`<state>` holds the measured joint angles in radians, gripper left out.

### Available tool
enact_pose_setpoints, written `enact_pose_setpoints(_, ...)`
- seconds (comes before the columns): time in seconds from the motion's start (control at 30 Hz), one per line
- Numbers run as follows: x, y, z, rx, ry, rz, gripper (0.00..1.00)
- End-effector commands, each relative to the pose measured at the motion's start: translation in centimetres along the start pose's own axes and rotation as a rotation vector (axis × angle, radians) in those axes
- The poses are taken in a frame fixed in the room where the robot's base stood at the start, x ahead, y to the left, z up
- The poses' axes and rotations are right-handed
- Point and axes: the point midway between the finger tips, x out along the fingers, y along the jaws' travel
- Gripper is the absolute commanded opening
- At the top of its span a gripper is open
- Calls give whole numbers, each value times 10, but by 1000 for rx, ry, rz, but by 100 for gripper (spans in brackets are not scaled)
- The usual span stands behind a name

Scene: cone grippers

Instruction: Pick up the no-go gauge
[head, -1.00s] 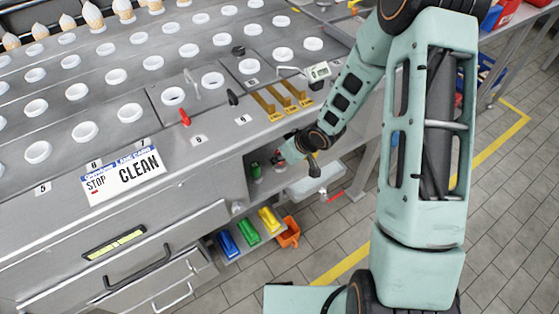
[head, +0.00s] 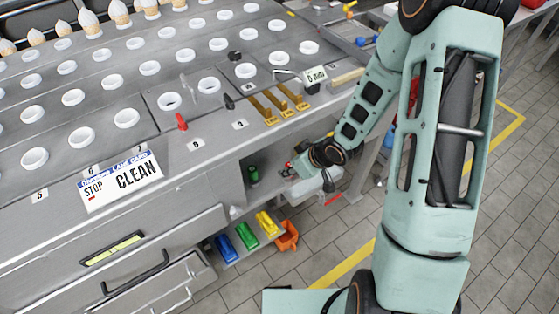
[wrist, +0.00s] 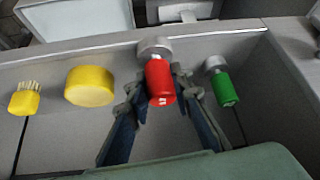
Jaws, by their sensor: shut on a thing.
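The no-go gauge (wrist: 160,82) appears to be the red-handled piece with a grey cylindrical end in the wrist view. My gripper (wrist: 160,92) is shut on its red handle, with one finger on each side. In the head view my gripper (head: 287,170) is low beside the counter's open side, and a little red shows at its tip. A similar green-handled gauge (wrist: 224,90) stands apart, just right of my right finger; it also shows in the head view (head: 253,174).
A yellow cylinder (wrist: 89,86) and a yellow brush (wrist: 24,99) are left of my gripper. A grey wall runs close behind the gauges. Blue (head: 226,248), green and yellow bins sit below, beside an orange one (head: 287,236). The counter (head: 215,150) overhangs at left.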

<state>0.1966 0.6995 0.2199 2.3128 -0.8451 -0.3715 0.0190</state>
Motion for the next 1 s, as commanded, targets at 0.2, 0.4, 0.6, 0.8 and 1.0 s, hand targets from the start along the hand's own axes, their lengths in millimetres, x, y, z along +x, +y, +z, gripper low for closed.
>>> enact_pose_setpoints(0.2,-28,1,43,5,-1,2,0)
enact_pose_setpoints(0.4,-51,0,79,5,0,1,0)
enact_pose_setpoints(0.6,-65,0,100,1,1,0,0)
enact_pose_setpoints(0.8,-68,0,106,1,1,0,0)
enact_pose_setpoints(1.0,-68,0,106,1,1,0,0)
